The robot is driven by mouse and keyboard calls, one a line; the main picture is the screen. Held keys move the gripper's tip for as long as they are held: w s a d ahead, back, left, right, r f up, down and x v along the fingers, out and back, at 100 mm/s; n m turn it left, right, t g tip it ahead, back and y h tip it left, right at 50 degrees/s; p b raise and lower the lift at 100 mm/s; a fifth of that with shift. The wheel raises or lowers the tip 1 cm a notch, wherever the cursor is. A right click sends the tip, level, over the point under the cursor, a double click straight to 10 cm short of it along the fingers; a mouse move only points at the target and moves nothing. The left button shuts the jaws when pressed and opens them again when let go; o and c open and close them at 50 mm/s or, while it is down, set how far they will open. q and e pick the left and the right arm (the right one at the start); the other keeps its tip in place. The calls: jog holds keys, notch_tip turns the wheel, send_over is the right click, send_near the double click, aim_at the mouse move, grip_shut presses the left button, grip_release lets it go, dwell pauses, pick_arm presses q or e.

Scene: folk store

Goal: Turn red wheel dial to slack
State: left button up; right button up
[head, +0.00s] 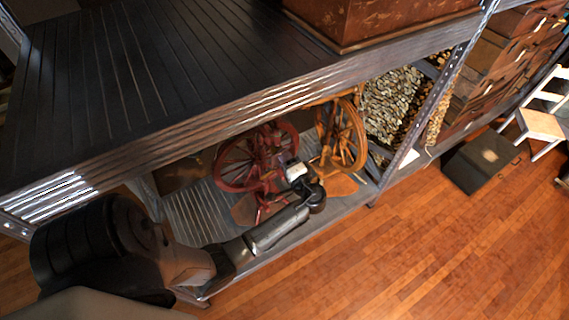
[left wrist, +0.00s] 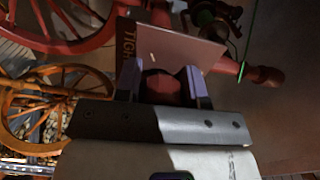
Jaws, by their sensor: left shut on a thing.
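A red spinning wheel (head: 228,182) stands on the lower shelf, and part of its rim shows at the top left of the left wrist view (left wrist: 70,42). My left gripper (head: 294,176) reaches in to the right side of it. In the left wrist view my gripper (left wrist: 164,85) is shut on a dark red dial (left wrist: 163,89), with one finger on each side. A pale flat plate (left wrist: 178,45) lies just beyond the dial. A brown label (left wrist: 125,42) with letters that look like "TIGHT" stands beside it. The dial is hidden in the head view. My right gripper is not in view.
An orange spinning wheel (head: 345,140) stands to the right on the same shelf. The dark upper shelf (head: 110,80) hangs close above my arm. A metal post (head: 425,105) rises at the right. Wooden floor (head: 420,240) is open in front.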

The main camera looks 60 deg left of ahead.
pick_arm(q)
jog(key=n+b, duration=1.4)
jog(key=b, duration=0.5)
jog(key=shift+n, duration=0.3)
jog(key=o, duration=0.9)
jog(key=shift+c, duration=0.2)
jog(key=shift+o, duration=0.3)
jog(key=shift+r, duration=0.1)
